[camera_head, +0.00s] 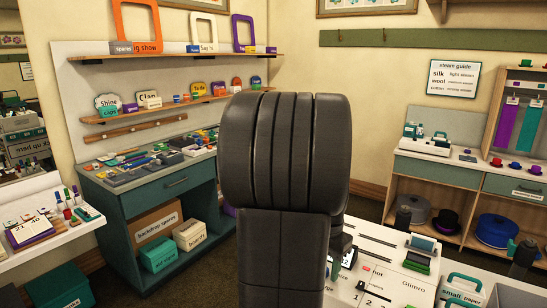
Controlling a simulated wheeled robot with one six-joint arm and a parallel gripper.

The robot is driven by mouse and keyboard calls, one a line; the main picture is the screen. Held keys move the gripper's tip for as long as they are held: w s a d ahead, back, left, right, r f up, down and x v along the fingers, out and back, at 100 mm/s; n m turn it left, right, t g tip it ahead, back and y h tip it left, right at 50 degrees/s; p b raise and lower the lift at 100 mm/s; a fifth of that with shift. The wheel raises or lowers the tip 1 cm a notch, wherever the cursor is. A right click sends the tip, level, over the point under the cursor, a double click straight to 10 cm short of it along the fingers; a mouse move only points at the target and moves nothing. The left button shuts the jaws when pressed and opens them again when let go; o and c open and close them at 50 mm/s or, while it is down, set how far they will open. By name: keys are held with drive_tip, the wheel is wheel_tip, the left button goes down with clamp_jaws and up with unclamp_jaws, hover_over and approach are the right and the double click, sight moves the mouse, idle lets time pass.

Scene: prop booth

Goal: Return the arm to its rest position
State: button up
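My arm (283,160) stands upright in the middle of the view, a thick dark grey link with a ribbed, rounded top. It blocks the centre of the scene. My gripper's fingers do not show. A small dark part peeks out at the arm's right edge, and I cannot tell what it belongs to. Whether anything is held is hidden.
Behind the arm at lower right is a white worktop (385,250) with slots, labels and small items. A green cabinet (165,205) with a cluttered top stands left, under wall shelves (175,57). A shelving unit (455,180) with hats stands right. A white side table (45,240) is at far left.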

drive_tip(key=m+b, duration=0.1)
drive_tip(key=m, duration=0.5)
wheel_tip(320, 180, up, 13)
drive_tip(key=shift+r+m, duration=0.2)
drive_tip(key=shift+m, duration=0.2)
idle(0.4)
